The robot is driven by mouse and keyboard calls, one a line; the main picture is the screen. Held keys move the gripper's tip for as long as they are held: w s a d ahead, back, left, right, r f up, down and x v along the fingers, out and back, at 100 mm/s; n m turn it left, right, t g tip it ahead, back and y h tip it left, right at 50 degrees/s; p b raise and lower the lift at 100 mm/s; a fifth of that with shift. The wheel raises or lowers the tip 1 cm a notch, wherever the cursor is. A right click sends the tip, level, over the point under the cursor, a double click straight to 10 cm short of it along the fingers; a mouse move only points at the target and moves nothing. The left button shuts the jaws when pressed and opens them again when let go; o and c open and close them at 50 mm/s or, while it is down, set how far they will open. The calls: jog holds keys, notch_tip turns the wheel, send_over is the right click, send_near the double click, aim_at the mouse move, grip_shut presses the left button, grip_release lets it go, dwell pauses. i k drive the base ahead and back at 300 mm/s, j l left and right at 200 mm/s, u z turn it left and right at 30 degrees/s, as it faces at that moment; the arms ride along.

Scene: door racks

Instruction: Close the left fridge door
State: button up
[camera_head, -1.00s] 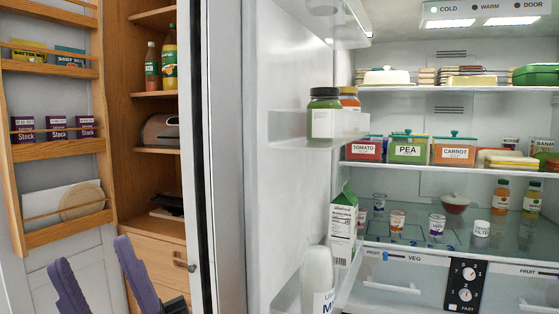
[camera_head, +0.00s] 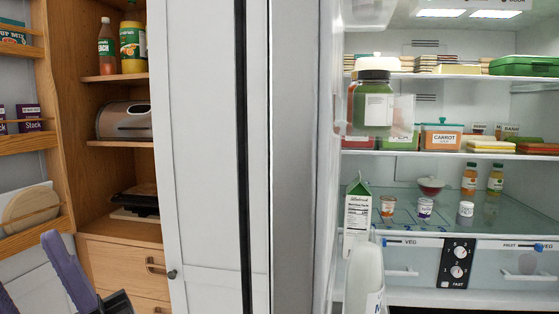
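The left fridge door (camera_head: 296,150) stands open and is seen nearly edge-on in the middle of the head view.
A white panel with a dark knob (camera_head: 172,273) stands between my gripper and the fridge door. Left of it is a wooden cupboard (camera_head: 125,230) with bottles and a toaster (camera_head: 125,121). A door rack (camera_head: 30,139) is at the far left. Fridge shelves hold several containers.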

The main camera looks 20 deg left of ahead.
aim_at(305, 38)
jog(key=j, duration=0.55)
jog(key=k+j+z, duration=0.1)
jog(key=j, duration=0.5)
jog(key=k+j+u, duration=0.1)
jog(key=u, duration=0.35)
jog(key=i+j, duration=0.05)
